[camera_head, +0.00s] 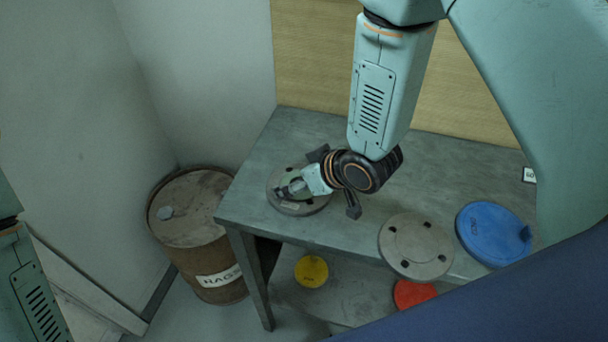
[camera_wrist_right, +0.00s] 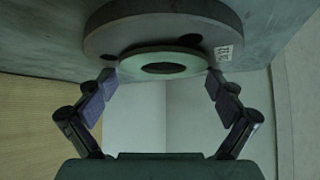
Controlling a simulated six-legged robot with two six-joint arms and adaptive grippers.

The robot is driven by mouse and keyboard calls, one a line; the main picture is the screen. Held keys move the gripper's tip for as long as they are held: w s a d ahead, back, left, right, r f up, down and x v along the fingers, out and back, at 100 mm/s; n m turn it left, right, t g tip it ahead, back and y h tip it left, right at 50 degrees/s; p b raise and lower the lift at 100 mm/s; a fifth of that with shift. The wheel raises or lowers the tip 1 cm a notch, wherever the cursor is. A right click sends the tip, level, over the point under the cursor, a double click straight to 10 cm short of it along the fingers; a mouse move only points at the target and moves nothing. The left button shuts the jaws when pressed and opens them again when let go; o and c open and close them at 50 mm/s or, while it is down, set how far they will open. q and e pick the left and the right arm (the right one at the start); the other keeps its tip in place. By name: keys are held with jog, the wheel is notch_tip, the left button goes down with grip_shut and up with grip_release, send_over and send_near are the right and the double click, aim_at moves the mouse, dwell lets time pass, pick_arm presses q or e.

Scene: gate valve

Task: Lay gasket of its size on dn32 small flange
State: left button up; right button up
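A small round grey flange (camera_head: 309,207) lies on the table near its left end, partly hidden by my right gripper (camera_head: 291,190). In the right wrist view the flange (camera_wrist_right: 125,38) fills the top, with dark bolt holes and a small white label that I cannot read clearly. A pale green ring gasket (camera_wrist_right: 163,52) lies flat against the flange face, its dark central hole showing. The fingers of my right gripper (camera_wrist_right: 162,88) are spread on either side of the gasket, with slight gaps to its rim. My left gripper is out of view.
A larger grey flange (camera_head: 417,243) and a blue disc (camera_head: 490,235) lie to the right on the table (camera_head: 455,165). A yellow disc (camera_head: 311,271) and a red disc (camera_head: 412,294) are lower down. A rusty drum (camera_head: 205,245) stands left of the table.

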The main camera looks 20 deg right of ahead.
jog(key=v, duration=1)
jog(key=shift+v, duration=0.95)
jog(key=shift+s, duration=0.1)
jog(key=shift+f, duration=0.15)
jog(key=x, duration=1.2)
jog(key=shift+a, duration=0.1)
